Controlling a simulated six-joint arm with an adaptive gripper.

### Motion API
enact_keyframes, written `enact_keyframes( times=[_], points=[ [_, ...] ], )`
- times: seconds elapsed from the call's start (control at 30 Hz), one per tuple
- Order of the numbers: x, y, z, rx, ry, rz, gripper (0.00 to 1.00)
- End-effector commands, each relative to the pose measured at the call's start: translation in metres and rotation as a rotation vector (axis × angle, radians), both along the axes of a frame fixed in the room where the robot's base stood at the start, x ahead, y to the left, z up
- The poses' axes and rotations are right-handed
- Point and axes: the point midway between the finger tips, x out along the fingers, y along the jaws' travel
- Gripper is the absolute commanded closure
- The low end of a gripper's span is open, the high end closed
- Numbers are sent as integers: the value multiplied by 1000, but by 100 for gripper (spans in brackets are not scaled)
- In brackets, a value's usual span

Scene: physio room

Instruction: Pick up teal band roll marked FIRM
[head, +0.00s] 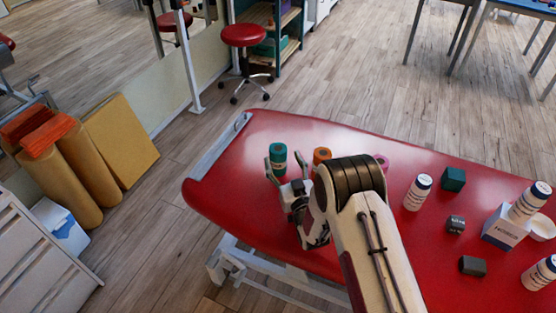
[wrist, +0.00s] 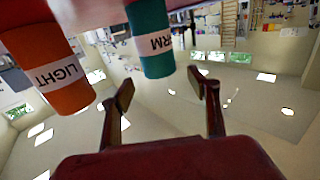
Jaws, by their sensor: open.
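The teal band roll (head: 278,154) stands upright near the far left part of the red treatment table. In the wrist view, which is upside down, the teal roll (wrist: 151,22) has a white label reading "RM", the rest turned out of sight. My gripper (head: 285,167) is open and low over the table, its fingers pointing at the teal roll from the near side. In the wrist view my gripper (wrist: 160,84) has the roll ahead, roughly between the fingertips. No contact shows.
An orange roll (wrist: 55,70) marked LIGHT stands close beside the teal one; it also shows in the head view (head: 321,155). A pink roll (head: 382,161) is partly hidden by my arm. White bottles (head: 417,193), a dark green box (head: 453,179) and dark blocks stand further right.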

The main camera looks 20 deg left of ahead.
Motion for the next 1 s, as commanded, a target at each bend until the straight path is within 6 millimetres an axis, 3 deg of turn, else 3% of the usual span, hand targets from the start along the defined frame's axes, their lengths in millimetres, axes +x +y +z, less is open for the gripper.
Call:
enact_keyframes(
  times=[0.57,1.0],
  points=[
    [4,4,0,1,-1,0,39],
    [30,26,1,1,-2,0,39]
  ],
)
